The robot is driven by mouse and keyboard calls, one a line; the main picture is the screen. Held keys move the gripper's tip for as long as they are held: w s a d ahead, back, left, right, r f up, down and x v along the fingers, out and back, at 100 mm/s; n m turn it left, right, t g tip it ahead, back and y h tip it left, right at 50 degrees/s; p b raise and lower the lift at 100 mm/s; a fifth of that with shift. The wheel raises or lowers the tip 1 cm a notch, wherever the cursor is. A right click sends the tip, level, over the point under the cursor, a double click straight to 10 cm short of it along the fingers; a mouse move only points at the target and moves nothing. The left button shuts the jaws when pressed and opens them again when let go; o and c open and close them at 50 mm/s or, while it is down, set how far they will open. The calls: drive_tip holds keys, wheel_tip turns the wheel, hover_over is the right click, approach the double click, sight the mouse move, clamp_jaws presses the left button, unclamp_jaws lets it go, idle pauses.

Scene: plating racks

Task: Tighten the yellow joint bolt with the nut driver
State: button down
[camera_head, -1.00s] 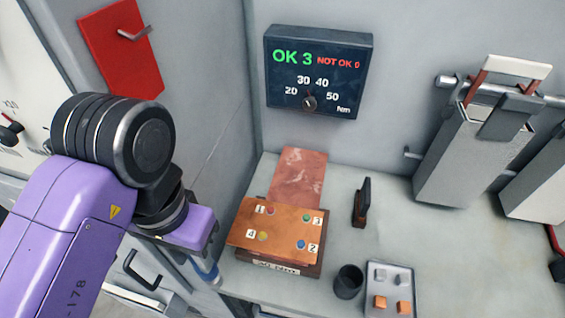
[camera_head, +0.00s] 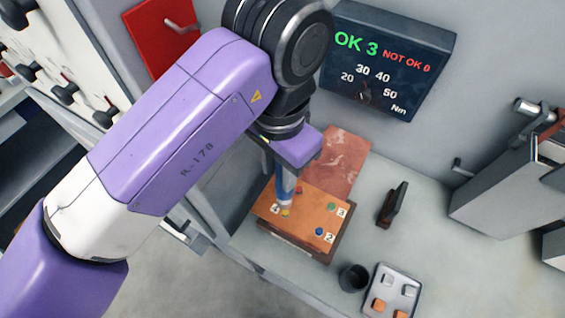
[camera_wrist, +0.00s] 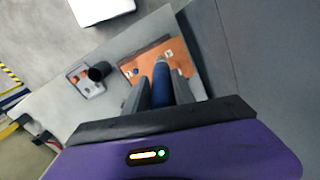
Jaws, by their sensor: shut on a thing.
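My gripper (camera_head: 283,170) is shut on the blue nut driver (camera_head: 286,187), which points down over the copper joint plate (camera_head: 305,217). In the wrist view the driver (camera_wrist: 161,86) stands between the two fingers. The yellow joint bolt (camera_head: 285,212) sits by the label 4, just below the driver's pale lower end. I cannot tell whether the tip touches it. The red bolt (camera_head: 299,190) is just behind the driver, its label hidden. The green bolt (camera_head: 332,206) is by label 3 and the blue bolt (camera_head: 319,231) by label 2.
The torque display (camera_head: 388,62) on the wall reads OK 3, NOT OK 0. A reddish sheet (camera_head: 338,160) lies behind the plate. A dark upright stand (camera_head: 392,205), a black cup (camera_head: 353,278) and a small parts tray (camera_head: 391,290) stand to the right. Bare bench lies between.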

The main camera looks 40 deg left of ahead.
drive_tip(key=shift+w+d+r, duration=0.1)
drive_tip(key=shift+w+d, duration=0.05)
drive_tip(key=shift+p, duration=0.3)
drive_tip(key=shift+f+b, duration=1.65)
drive_tip(key=shift+f, duration=1.45)
drive_tip(key=shift+f+p, duration=0.3)
drive_tip(key=shift+p, duration=0.3)
idle(0.8)
drive_tip(key=shift+r, duration=0.1)
idle(0.6)
drive_tip(key=shift+r+p, duration=1.05)
drive_tip(key=shift+p, duration=0.15)
drive_tip(key=shift+r, duration=2)
